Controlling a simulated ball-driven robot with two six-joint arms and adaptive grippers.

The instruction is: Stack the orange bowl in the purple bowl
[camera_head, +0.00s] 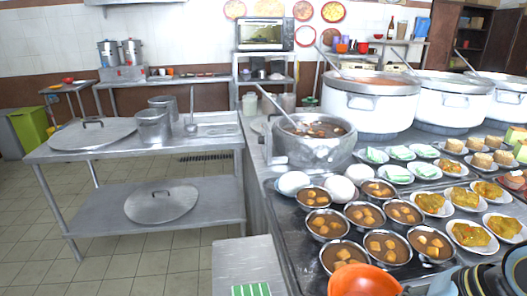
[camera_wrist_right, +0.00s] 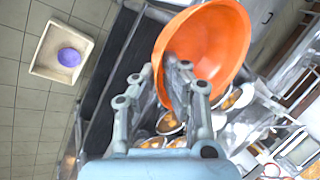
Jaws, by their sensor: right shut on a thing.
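The orange bowl (camera_head: 362,281) is at the bottom edge of the head view, partly cut off. In the right wrist view the orange bowl (camera_wrist_right: 222,35) is tilted, its hollow facing the camera. My right gripper (camera_wrist_right: 183,85) is shut on the bowl's rim and wall, with one finger inside it. My left gripper is not in either view.
Several small bowls of brown food (camera_head: 327,224) and white plates of food (camera_head: 472,234) crowd the dark counter. Large stockpots (camera_head: 371,105) stand behind. A metal surface (camera_head: 243,262) with a green striped item (camera_head: 251,289) is at lower left of the counter. Tiled floor is open at left.

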